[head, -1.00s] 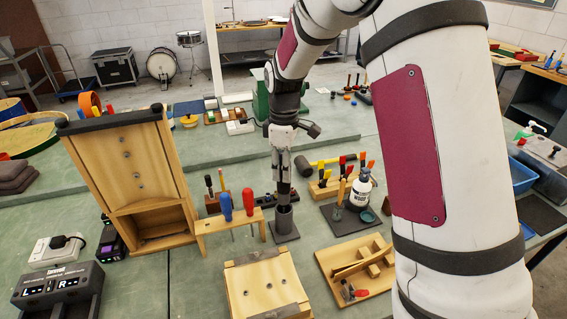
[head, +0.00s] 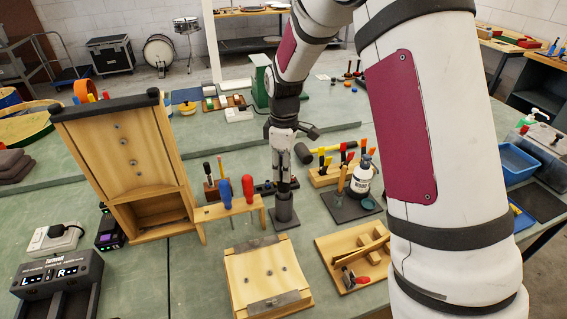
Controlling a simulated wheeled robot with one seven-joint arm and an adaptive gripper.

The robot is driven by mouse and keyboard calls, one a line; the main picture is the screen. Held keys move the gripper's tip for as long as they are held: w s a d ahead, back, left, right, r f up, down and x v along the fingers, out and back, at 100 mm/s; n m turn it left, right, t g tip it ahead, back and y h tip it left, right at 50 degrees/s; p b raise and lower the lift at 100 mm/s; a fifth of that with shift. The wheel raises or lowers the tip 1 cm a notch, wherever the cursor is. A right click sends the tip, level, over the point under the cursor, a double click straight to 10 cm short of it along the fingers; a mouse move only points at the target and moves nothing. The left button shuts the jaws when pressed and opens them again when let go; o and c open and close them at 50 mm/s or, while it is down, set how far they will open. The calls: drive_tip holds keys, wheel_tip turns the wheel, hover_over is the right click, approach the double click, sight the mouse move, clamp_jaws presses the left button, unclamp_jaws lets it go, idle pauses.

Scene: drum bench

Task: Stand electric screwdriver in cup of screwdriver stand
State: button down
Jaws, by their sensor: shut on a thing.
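The screwdriver stand is a dark grey upright cup (head: 284,212) on a flat dark base plate, standing on the green bench in the middle of the head view. My gripper (head: 283,176) points straight down above the cup and is shut on the dark electric screwdriver (head: 284,187). The screwdriver is upright, and its lower part meets the cup's mouth. It appears to be inside the cup, but the cup wall hides its lower end, so I cannot tell how deep it is. The gripper fingers hide its upper part.
Left of the cup is a wooden rack (head: 224,212) with blue and red screwdrivers. A wooden cabinet (head: 125,150) stands further left. A white bottle (head: 361,180) on a dark mat is to the right. A wooden board (head: 264,280) and wooden tray (head: 327,252) lie in front.

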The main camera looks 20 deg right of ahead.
drive_tip(key=shift+f, duration=1.1)
drive_tip(key=c, duration=1.1)
unclamp_jaws()
wheel_tip(320, 180, up, 11)
drive_tip(key=shift+f, duration=0.2)
drive_tip(key=shift+r, duration=0.7)
